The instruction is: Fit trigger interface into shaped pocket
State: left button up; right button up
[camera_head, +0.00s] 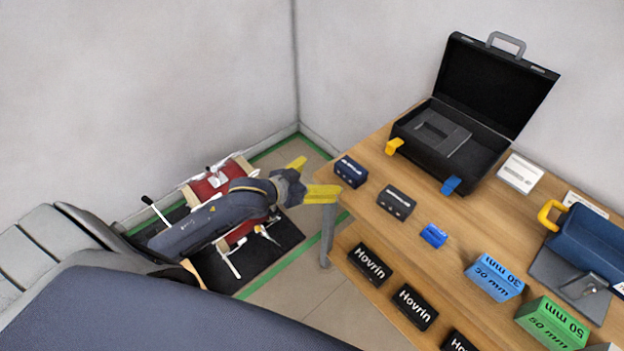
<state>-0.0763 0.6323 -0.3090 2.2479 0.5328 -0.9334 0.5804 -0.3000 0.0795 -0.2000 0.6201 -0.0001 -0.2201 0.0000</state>
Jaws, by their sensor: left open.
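An open black case (407,148) stands at the back of the wooden table, its lid raised. A grey insert (455,141) with a shaped recess (432,131) lies in its left part; the recess looks empty. Small modules lie in front of the case: a navy box (351,171), a dark grey box (396,202) and a small blue block (433,236). I cannot tell which is the trigger interface. My left gripper (321,175) is open and empty, its yellow fingers spread at the table's left edge, close to the navy box. My right gripper is out of view.
Blue (494,278) and green (552,323) blocks stand front right. A blue case with a yellow handle (549,215) and white boxes (520,173) are at the right. Black Hovrin boxes (369,263) sit on a lower shelf. A red object (208,186) lies beneath my left arm.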

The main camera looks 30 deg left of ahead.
pick_arm(q)
jog(key=s+a+f+n+g+y, duration=0.15)
jog(key=a+f, duration=0.25)
jog(key=f, duration=0.7)
jog(key=a+f+n+y, duration=0.15)
jog(key=a+f, duration=0.25)
jog(key=f, duration=0.6)
jog(key=s+a+f+g+y, duration=0.1)
jog(key=s+f, duration=0.3)
jog(key=f, duration=0.5)
jog(key=s+a+f+g+y, duration=0.1)
jog(key=s+f+g, duration=0.1)
jog(key=s+f, duration=0.5)
jog(key=s+d+f+m+g, duration=0.1)
jog(key=s+f+g, duration=0.2)
jog(key=s+f, duration=1.15)
jog(key=s+d+f+g, duration=0.1)
jog(key=s+d+f, duration=0.1)
jog(key=s, duration=0.4)
jog(key=s+d+f+m+g, duration=0.1)
jog(key=s+d+f, duration=0.1)
jog(key=s+f, duration=0.2)
jog(key=s+d+f+g, duration=0.1)
jog(key=s+d+f, duration=0.1)
jog(key=s, duration=0.8)
jog(key=shift+s+d+f, duration=0.25)
jog(key=shift+d+f, duration=0.1)
jog(key=shift+f, duration=0.45)
